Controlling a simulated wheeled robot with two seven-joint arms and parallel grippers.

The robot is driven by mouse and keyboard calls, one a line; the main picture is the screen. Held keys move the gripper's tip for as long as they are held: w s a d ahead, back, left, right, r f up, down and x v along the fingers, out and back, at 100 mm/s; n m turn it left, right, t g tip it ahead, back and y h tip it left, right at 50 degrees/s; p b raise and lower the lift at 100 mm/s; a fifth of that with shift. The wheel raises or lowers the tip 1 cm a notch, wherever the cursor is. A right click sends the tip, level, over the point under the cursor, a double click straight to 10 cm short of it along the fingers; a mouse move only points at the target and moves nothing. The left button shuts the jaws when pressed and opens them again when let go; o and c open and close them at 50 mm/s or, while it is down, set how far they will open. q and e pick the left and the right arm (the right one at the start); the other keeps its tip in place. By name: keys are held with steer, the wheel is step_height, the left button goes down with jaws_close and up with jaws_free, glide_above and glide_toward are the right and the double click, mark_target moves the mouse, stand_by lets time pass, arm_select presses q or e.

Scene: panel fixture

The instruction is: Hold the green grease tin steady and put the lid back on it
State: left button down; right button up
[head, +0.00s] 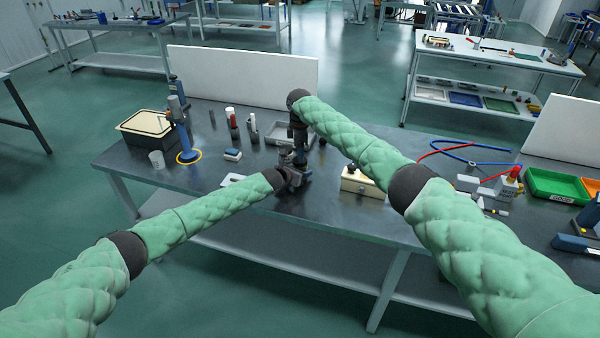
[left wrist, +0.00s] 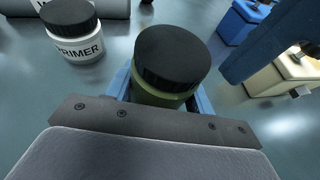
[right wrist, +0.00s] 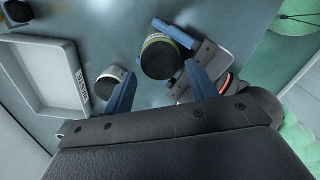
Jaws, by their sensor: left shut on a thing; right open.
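The green grease tin (left wrist: 160,97) stands between the blue fingers of my left gripper (left wrist: 163,90), which is shut on it. A black ribbed lid (left wrist: 172,52) sits on top of the tin; I cannot tell if it is fully seated. In the right wrist view the lid (right wrist: 160,60) lies between the fingertips of my right gripper (right wrist: 160,76), which is open with gaps at its sides. A right finger also shows at upper right in the left wrist view. In the head view both grippers meet over the bench and hide the tin.
A white PRIMER jar (left wrist: 82,46) with a black lid stands close by the tin. A grey labelled tray (right wrist: 50,75) lies near it. A cream box (head: 361,183) is on the bench to the right. A white panel (head: 240,75) stands behind.

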mark_target(305, 168)
steer(key=shift+f, duration=1.5)
steer(key=shift+c, duration=0.3)
steer(key=c, duration=0.7)
steer(key=shift+m, duration=1.6)
steer(key=shift+c, duration=0.2)
steer(key=o, duration=1)
steer(key=shift+o, duration=0.4)
steer(key=shift+a, duration=0.1)
